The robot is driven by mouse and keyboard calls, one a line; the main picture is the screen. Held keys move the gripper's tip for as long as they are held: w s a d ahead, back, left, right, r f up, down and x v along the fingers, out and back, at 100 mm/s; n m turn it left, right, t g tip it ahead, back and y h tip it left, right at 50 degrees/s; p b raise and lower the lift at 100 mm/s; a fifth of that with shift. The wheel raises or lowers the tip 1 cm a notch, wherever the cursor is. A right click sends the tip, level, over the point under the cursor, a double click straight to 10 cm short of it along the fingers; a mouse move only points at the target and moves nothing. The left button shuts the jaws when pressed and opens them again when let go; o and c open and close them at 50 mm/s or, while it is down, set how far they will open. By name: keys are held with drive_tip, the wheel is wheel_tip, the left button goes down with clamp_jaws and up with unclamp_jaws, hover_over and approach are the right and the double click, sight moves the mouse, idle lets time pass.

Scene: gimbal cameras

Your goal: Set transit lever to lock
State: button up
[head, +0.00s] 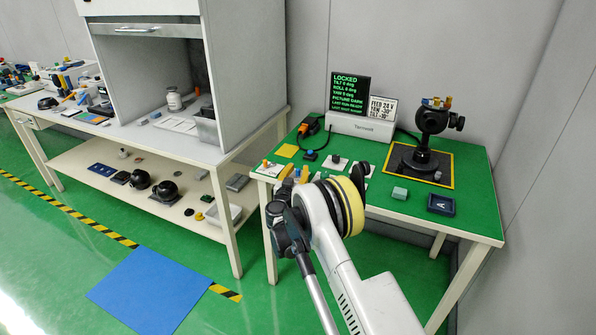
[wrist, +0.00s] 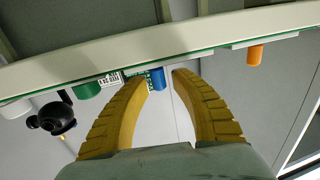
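A black gimbal camera (head: 432,122) with small orange-topped parts stands on a dark yellow-edged mat (head: 446,170) on the green table (head: 470,217). I cannot tell which part is the transit lever. The display (head: 349,94) reads LOCKED, with tilt, roll and yaw lines below. My gripper (wrist: 161,73) is open and empty in the wrist view. A blue knob (wrist: 158,79) shows beyond the gap between its yellow fingertips; contact is not visible. An orange knob (wrist: 254,54) is to the right of the fingers. In the head view my arm hides much of the table's front left.
A sign (head: 381,109) reads FEED 24 V, YAW -30°, TILT -10°. A grey-green block (head: 399,193) and a dark panel marked A (head: 441,204) lie near the front edge. A workbench with a cabinet (head: 245,70) stands to the left. A blue mat (head: 150,290) lies on the floor.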

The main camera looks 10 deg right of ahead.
clamp_jaws()
drive_tip(key=shift+s+d+n+t+y, duration=0.1)
drive_tip(key=shift+d+n+t+y, duration=0.3)
drive_tip(key=shift+n+y, duration=0.45)
drive_tip(key=shift+y, duration=0.55)
drive_tip(key=shift+a, duration=0.1)
drive_tip(key=shift+o, duration=1.8)
unclamp_jaws()
drive_tip(key=v, duration=1.2)
drive_tip(key=shift+f, duration=0.2)
